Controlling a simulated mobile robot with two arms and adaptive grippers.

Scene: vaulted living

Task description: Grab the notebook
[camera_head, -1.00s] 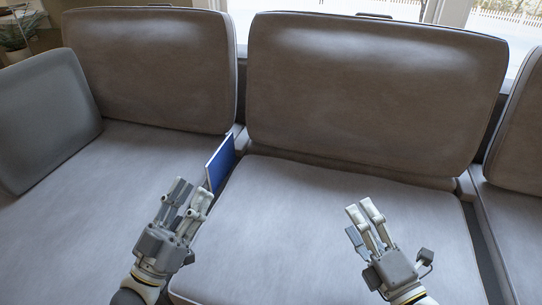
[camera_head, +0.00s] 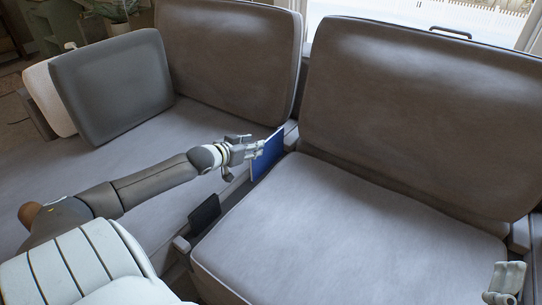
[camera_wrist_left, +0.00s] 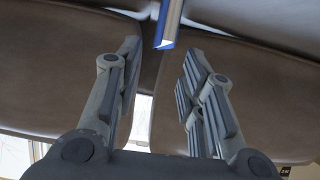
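The blue notebook (camera_head: 270,153) stands upright on edge in the gap between two seat cushions, near the backrests. My left gripper (camera_head: 258,148) reaches it from the left, with its fingertips beside the notebook's near edge. In the left wrist view, the fingers (camera_wrist_left: 160,55) are spread apart. The notebook (camera_wrist_left: 168,27) shows edge-on at the top middle, around the fingertip line, with space to either side. Whether a finger touches it I cannot tell. My right gripper (camera_head: 505,282) is partly in view at the lower right, away from the notebook; its finger opening is unclear.
The right seat cushion (camera_head: 330,235) is bare. A dark flat object (camera_head: 204,212) stands in the same gap, nearer to me, below my left forearm. A grey pillow (camera_head: 112,85) leans at the left. Backrests (camera_head: 420,105) rise behind the notebook.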

